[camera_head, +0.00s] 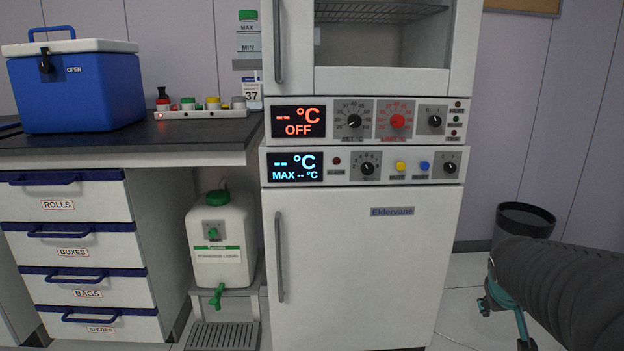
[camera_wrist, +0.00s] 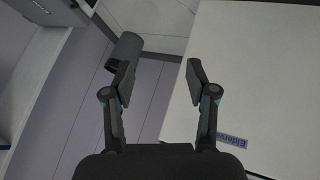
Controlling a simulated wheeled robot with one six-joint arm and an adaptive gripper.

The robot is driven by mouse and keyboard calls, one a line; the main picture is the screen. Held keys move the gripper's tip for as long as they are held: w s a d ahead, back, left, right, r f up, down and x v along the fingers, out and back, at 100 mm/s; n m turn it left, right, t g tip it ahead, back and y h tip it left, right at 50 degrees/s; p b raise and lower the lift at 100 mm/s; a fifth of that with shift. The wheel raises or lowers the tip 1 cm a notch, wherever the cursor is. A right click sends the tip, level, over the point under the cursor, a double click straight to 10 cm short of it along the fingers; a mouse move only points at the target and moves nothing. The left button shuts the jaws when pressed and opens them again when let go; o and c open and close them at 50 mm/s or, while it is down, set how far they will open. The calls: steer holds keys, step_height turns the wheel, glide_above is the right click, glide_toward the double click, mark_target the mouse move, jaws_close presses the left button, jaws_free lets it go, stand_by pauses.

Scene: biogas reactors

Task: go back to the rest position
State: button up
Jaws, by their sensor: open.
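My gripper (camera_wrist: 160,84) is open and empty in the wrist view, its two fingers well apart. Past its fingertips are the pale wall panels, the floor and the white front of the appliance, all apart from it. In the head view part of my arm shows at the lower right, and a teal and dark piece of it hangs low beside the appliance (camera_head: 362,262).
A dark bin (camera_head: 525,221) stands on the floor right of the appliance; it also shows in the wrist view (camera_wrist: 126,52). A counter (camera_head: 120,150) with a blue cooler box (camera_head: 78,92), a rack of coloured caps (camera_head: 202,114) and drawers is left. A white canister (camera_head: 222,250) stands between.

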steer(key=s+a+r+y+p, duration=0.2)
steer(key=s+a+r, duration=0.1)
steer(key=s+a, duration=0.5)
steer(key=s+a+r+n+y+p, duration=0.1)
steer(key=s+a+r+y+p, duration=0.1)
steer(key=s+a, duration=0.6)
steer(key=a+r+p, duration=0.1)
steer(key=a, duration=0.4)
steer(key=shift+r+y+p, duration=0.15)
steer(key=shift+y+p, duration=0.2)
steer(key=shift+y, duration=0.05)
